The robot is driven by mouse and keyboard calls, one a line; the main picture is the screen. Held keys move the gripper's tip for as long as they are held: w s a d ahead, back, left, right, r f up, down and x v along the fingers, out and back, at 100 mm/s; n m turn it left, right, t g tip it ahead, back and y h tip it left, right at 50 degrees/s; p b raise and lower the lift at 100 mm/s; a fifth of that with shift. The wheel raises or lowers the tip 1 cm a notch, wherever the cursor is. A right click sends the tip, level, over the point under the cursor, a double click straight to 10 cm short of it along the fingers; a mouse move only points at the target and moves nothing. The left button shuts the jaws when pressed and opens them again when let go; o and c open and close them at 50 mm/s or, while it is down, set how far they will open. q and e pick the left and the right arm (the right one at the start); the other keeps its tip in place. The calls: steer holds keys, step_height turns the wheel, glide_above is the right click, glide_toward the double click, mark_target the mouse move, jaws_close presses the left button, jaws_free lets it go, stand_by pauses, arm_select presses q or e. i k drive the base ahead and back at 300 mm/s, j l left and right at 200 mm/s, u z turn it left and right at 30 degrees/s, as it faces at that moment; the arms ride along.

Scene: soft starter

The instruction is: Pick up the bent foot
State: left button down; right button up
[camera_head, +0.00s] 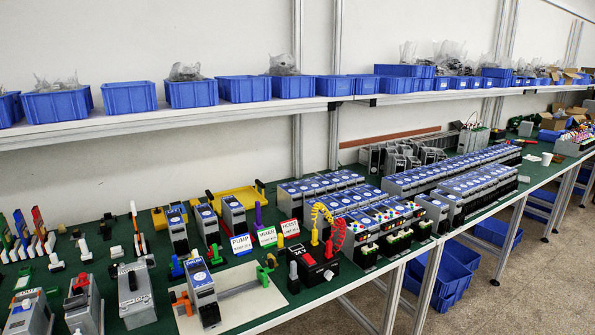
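No part that I can surely tell as the bent foot stands out at this size. Small parts on the green bench top (95,278) could include it: a white piece (56,263), another white piece (84,251), and coloured brackets. A green bracket (264,275) and an orange bracket (181,303) sit at the ends of a pale board. A blue bracket (176,268) and another green bracket (215,256) are behind it. Neither of my grippers shows in this view.
Rows of blue-topped units (320,185) fill the bench's middle. A black 24 V supply (312,266) with red and yellow leads stands at the front edge. Blue bins (130,97) line the shelf above.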

mark_target(73, 302)
steer(key=u, duration=1.4)
steer(key=i+l, duration=0.05)
